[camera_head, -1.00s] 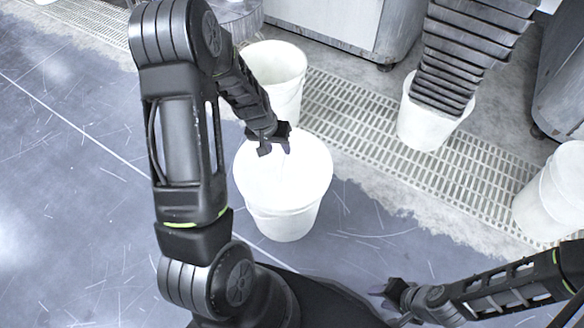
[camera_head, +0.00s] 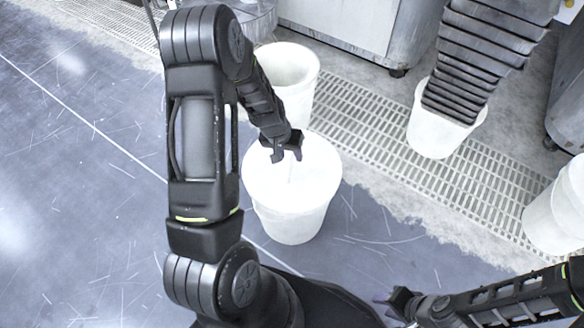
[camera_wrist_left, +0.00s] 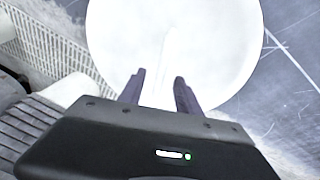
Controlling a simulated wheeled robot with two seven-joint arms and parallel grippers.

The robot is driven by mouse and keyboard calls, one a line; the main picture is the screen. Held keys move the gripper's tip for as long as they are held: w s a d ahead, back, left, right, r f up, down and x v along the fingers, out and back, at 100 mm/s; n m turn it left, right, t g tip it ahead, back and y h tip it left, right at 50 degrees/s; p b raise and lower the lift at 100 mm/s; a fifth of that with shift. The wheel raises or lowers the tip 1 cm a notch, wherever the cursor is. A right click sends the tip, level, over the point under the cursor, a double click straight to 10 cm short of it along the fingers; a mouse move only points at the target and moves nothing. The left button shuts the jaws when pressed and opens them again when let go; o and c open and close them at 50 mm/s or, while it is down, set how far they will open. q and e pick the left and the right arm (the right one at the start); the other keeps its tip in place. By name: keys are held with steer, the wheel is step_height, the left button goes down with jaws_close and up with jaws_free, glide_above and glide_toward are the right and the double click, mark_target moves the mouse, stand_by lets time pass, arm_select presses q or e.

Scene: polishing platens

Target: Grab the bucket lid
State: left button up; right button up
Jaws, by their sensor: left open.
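The white bucket lid (camera_head: 300,182) lies on top of a white bucket (camera_head: 293,222) standing on the blue-grey floor in the head view. In the left wrist view the lid (camera_wrist_left: 215,45) is a large white disc with a faint raised strip (camera_wrist_left: 162,65) on it. My left gripper (camera_head: 287,157) is above the lid, fingers pointing down. In the wrist view its two fingers (camera_wrist_left: 162,82) are apart with nothing held, one on each side of the strip. I cannot tell whether they touch the lid. My right gripper (camera_head: 395,300) is low, away from the bucket; its fingers are too small to read.
An open white bucket (camera_head: 292,62) stands just behind. Another bucket (camera_head: 430,140) holds a stack of dark trays (camera_head: 470,60). White buckets (camera_head: 553,215) stand at the right edge. A floor grating (camera_head: 370,120) runs behind; the floor at left is clear.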

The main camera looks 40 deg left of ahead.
mark_target(291, 159)
arm_select(q)
steer(key=b+x, duration=0.1)
steer(key=x, duration=0.3)
steer(key=shift+f, duration=0.2)
stand_by(0.3)
jaws_close()
steer(key=shift+r, duration=0.1)
stand_by(1.2)
